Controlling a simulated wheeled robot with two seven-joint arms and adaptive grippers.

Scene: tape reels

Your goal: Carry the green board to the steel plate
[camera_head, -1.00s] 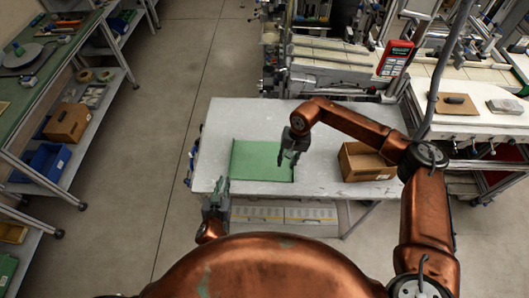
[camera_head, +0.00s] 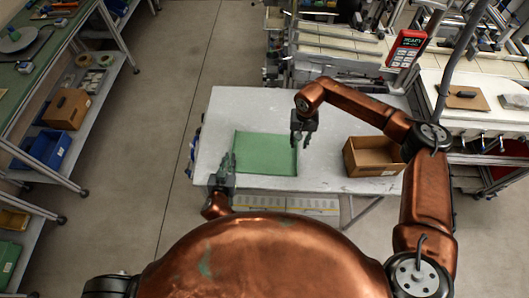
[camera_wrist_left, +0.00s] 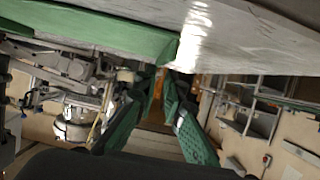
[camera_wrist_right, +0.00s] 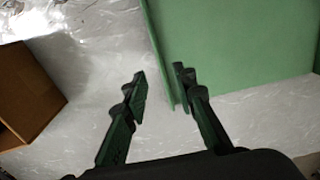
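The green board (camera_head: 265,155) lies flat on the white table. My left gripper (camera_head: 222,165) is low at the board's left edge. In the left wrist view its fingers (camera_wrist_left: 160,85) are apart, with the board's edge (camera_wrist_left: 150,42) just above them and nothing visible between them. My right gripper (camera_head: 303,138) is at the board's right edge. In the right wrist view its fingers (camera_wrist_right: 159,76) are apart, with the board's edge (camera_wrist_right: 160,50) between the tips. I cannot tell whether either gripper touches the board. I cannot pick out the steel plate with certainty.
An open cardboard box (camera_head: 372,158) stands on the white table (camera_head: 245,108), right of my right gripper. Machinery (camera_head: 340,45) with a red handheld device (camera_head: 405,48) is behind. A green bench (camera_head: 35,70) stands left across clear floor (camera_head: 165,120).

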